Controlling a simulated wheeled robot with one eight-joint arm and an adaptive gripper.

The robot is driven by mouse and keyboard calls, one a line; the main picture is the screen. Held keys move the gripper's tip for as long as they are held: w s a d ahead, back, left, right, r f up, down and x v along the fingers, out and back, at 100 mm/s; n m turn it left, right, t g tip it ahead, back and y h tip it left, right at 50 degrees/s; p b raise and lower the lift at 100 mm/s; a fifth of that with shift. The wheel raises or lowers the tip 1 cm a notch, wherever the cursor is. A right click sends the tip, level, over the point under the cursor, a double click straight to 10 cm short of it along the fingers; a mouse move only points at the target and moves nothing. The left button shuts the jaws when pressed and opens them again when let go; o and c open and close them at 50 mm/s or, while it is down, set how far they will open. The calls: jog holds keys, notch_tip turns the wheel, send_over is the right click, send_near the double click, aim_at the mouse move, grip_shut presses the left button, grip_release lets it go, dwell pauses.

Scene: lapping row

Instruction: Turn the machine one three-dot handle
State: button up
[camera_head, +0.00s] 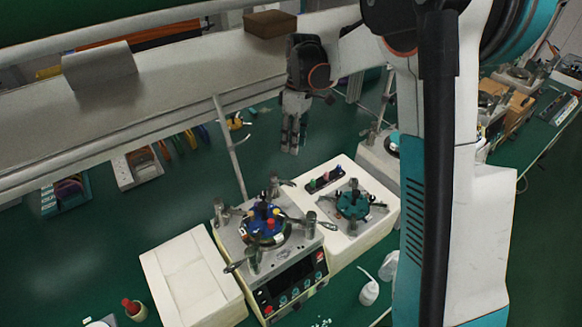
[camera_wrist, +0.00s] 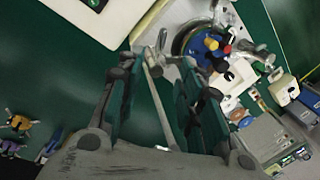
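The nearest machine (camera_head: 289,289) has a dark front panel with a screen and buttons. Its round plate (camera_head: 262,229) carries blue, red and yellow knobbed parts. I cannot make out dots on any handle. My gripper (camera_head: 293,135) hangs behind and above the machine, apart from it, pointing down. In the wrist view my gripper (camera_wrist: 155,90) is open, with nothing between its fingers.
A thin metal stand (camera_head: 231,148) rises behind the machine, close to my gripper. A white box (camera_head: 188,277) stands to the left. A second machine with a teal plate (camera_head: 353,204) stands to the right.

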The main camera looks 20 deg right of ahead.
aim_at(289, 182)
jog(key=f, duration=0.4)
jog(key=s+a+f, duration=0.1)
jog(key=f, duration=0.3)
jog(key=s+f, duration=0.1)
jog(key=f, duration=0.3)
jog(key=shift+a+f, duration=0.35)
jog(key=shift+a, duration=0.05)
jog(key=shift+c, duration=0.3)
grip_shut()
